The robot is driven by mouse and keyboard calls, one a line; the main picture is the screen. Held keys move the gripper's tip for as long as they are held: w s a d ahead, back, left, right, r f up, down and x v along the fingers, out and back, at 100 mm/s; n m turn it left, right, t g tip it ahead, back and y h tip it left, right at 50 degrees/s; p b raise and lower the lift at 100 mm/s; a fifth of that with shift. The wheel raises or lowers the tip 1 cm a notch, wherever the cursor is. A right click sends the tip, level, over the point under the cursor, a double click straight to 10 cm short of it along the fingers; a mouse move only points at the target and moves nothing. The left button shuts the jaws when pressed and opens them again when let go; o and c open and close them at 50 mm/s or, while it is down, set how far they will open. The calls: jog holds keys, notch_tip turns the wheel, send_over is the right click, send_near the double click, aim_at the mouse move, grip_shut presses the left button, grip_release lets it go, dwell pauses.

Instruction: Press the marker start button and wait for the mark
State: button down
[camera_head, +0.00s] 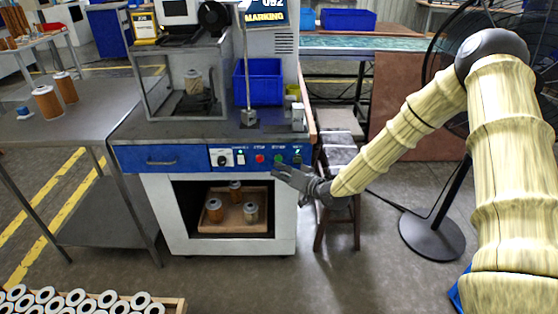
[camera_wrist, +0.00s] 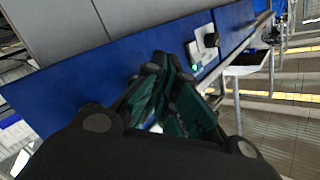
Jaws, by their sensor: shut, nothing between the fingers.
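The marking station (camera_head: 135,131) stands in the middle of the head view, with a "MARKING" sign (camera_head: 265,17) above it. Its blue front panel (camera_head: 165,158) carries a knob, a switch, a red button (camera_head: 259,158) and a green button (camera_head: 278,158). My gripper (camera_head: 279,172) is shut and empty, its tips at the panel's lower edge just below the green button. I cannot tell whether they touch the panel. In the wrist view the closed fingers (camera_wrist: 162,68) point at the blue panel (camera_wrist: 80,75) and hide part of it. A filter cartridge (camera_head: 193,82) stands inside the marker's frame.
A blue bin (camera_head: 258,82) sits on the station top. A tray (camera_head: 231,219) with 3 cartridges is in the opening below. A side table (camera_head: 95,100) holds two orange cartridges at left. A stool (camera_head: 338,190) and a black fan stand (camera_head: 432,235) are at right.

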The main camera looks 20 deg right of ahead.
jog(key=s, duration=0.2)
jog(key=s+a+p, duration=0.1)
jog(key=s, duration=0.1)
jog(key=shift+s+a, duration=0.15)
jog(key=shift+s, duration=0.25)
jog(key=shift+s+f, duration=0.1)
dwell(0.5)
jog(key=s+a+f+g+h+p, duration=0.2)
jog(key=s+f+g+p, duration=0.15)
jog(key=s+f, duration=0.55)
jog(key=s+a+f+g+h+p, duration=0.2)
jog(key=s+f+g+p, duration=0.3)
jog(key=s, duration=0.7)
jog(key=s+d+f+g+h+p, duration=0.1)
jog(key=s+g, duration=0.1)
jog(key=s, duration=0.6)
jog(key=s+d+f+g+h+p, duration=0.1)
jog(key=s+d+g, duration=0.1)
jog(key=s, duration=0.6)
jog(key=s+d+n+g+h+p, duration=0.1)
jog(key=s+g+h, duration=0.1)
jog(key=s, duration=0.7)
jog(key=shift+d+f, duration=0.2)
jog(key=shift+f, duration=0.2)
